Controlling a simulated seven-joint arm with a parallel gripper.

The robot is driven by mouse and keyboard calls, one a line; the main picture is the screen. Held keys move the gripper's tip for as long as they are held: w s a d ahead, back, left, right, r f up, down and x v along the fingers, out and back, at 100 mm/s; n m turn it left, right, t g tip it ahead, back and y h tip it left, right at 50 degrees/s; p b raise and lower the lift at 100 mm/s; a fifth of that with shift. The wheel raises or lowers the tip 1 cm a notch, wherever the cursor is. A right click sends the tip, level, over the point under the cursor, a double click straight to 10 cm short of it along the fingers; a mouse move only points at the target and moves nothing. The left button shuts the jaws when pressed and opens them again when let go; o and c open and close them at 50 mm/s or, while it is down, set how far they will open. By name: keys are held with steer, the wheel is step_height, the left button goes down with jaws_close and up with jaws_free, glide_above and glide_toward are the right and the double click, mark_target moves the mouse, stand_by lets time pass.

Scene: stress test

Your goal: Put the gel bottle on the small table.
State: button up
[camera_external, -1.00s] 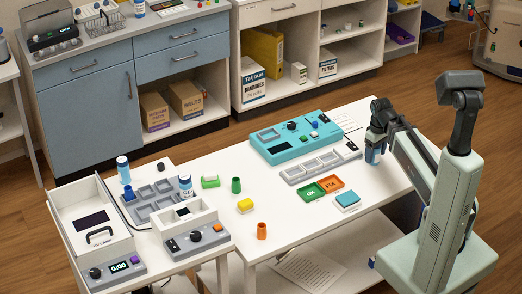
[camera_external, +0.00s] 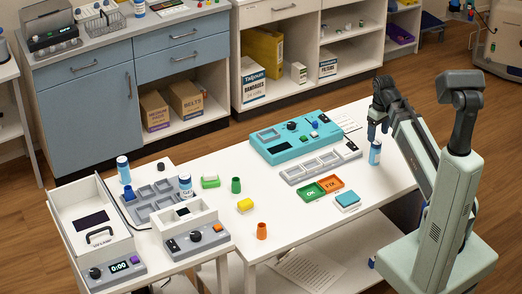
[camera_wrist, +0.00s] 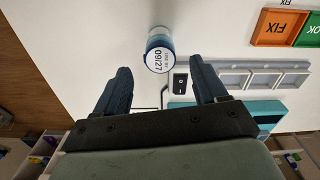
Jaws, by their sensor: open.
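I cannot read which bottle is gel.
A teal device (camera_external: 290,148), a grey compartment tray (camera_external: 322,168) and green and orange OK/FIX trays (camera_external: 312,191) lie left of the bottle. A smaller white table at the left holds a lamp box (camera_external: 90,215). The front right of the white table is clear.

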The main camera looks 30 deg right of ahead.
steer(key=shift+o, duration=0.2)
steer(key=shift+r, duration=1.3)
